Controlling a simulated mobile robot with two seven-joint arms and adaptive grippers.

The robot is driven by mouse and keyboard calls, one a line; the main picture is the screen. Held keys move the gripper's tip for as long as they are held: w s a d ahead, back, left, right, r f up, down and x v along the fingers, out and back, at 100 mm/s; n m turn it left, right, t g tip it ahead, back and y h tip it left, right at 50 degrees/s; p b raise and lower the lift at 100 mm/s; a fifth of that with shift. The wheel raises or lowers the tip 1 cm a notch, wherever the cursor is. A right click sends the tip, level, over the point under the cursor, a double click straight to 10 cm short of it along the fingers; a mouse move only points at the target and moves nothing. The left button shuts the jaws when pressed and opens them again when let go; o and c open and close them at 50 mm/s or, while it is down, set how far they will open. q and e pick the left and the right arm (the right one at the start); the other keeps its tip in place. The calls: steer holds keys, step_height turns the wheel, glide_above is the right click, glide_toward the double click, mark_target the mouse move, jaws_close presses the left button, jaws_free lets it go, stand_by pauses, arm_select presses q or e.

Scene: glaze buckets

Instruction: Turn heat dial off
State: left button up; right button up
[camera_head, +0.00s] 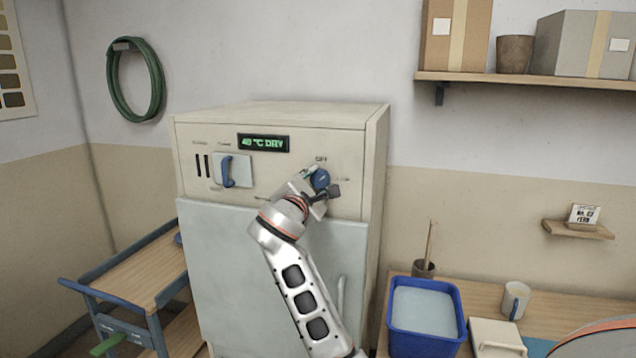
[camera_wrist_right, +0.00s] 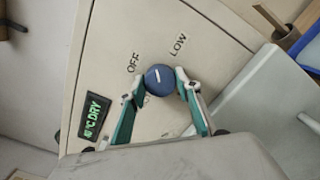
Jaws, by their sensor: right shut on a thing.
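The blue heat dial (camera_head: 320,179) is on the upper right front of the cream dryer cabinet (camera_head: 377,150). In the right wrist view the dial (camera_wrist_right: 160,77) shows a short white pointer mark. The OFF label (camera_wrist_right: 133,62) is at its upper left and the LOW label (camera_wrist_right: 178,45) at its upper right. The mark looks to lie between the two labels. My right gripper (camera_wrist_right: 161,86) is shut on the dial, one fingertip on each side. In the head view the right gripper (camera_head: 319,188) partly covers the dial. My left gripper is not in view.
A green display (camera_head: 264,143) reads "40 °C DRY". A blue-handled switch (camera_head: 228,170) is to its left. A trolley (camera_head: 140,275) stands left of the cabinet. A table at right holds a blue bin (camera_head: 427,345) and a mug (camera_head: 515,300). A shelf (camera_head: 540,81) is above.

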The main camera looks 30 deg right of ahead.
steer(key=n, duration=0.5)
steer(key=shift+n, duration=0.3)
steer(key=shift+f+n, duration=0.1)
steer(key=shift+n, duration=2)
steer(key=o, duration=1.1)
steer(key=shift+a, duration=0.15)
steer(key=v, duration=1.1)
steer(key=shift+s+a, duration=0.25)
steer(key=shift+s, duration=0.1)
